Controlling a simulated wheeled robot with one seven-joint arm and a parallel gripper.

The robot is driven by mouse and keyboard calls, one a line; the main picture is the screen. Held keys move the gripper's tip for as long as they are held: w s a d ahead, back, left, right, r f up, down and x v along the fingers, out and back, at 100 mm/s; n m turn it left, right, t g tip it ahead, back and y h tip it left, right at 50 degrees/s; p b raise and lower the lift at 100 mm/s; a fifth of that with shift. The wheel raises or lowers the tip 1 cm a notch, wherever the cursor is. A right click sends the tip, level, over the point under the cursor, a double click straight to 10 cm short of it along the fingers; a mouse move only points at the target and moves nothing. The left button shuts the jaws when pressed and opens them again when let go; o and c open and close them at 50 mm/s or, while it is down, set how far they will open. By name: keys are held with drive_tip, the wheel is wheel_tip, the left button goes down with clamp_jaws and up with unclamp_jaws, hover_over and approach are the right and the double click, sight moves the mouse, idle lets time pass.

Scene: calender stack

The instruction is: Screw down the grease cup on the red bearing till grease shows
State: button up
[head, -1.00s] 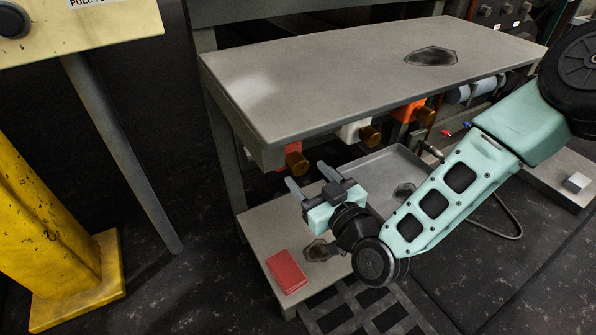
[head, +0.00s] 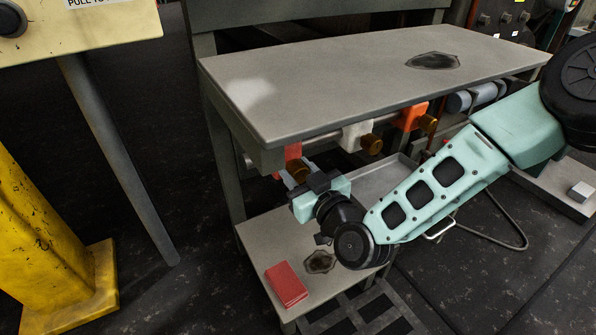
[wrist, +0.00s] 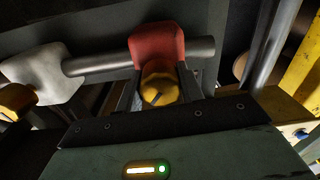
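The red bearing (head: 293,151) hangs on a shaft under the front edge of the grey upper shelf, leftmost in the head view. It also shows in the wrist view (wrist: 156,43), with its brass-coloured grease cup (wrist: 158,83) facing my gripper. My gripper (head: 292,172) is just in front of and below this bearing. In the wrist view its dark fingers stand open on either side of the cup; contact with the cup cannot be made out. In the head view the cup is mostly hidden by the gripper. No grease is visible.
A white bearing (head: 355,135) and an orange bearing (head: 412,115) with similar cups hang to the right. The upper shelf (head: 330,85) is close above my gripper. Below are a red block (head: 286,283) and a grey tray (head: 375,185). A yellow post (head: 45,240) stands left.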

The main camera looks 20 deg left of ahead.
drive_tip(key=shift+m, duration=0.3)
drive_tip(key=m+p, duration=0.2)
drive_tip(key=m, duration=0.1)
drive_tip(key=shift+f+m+p, duration=0.1)
drive_tip(key=shift+m+p, duration=1)
drive_tip(key=shift+m, duration=1)
drive_tip(key=o, duration=1)
drive_tip(key=p+v, duration=0.6)
drive_tip(key=v, duration=1.1)
drive_tip(key=shift+s+d+p, duration=0.15)
drive_tip(key=shift+s+p, duration=0.1)
drive_tip(key=shift+p, duration=0.05)
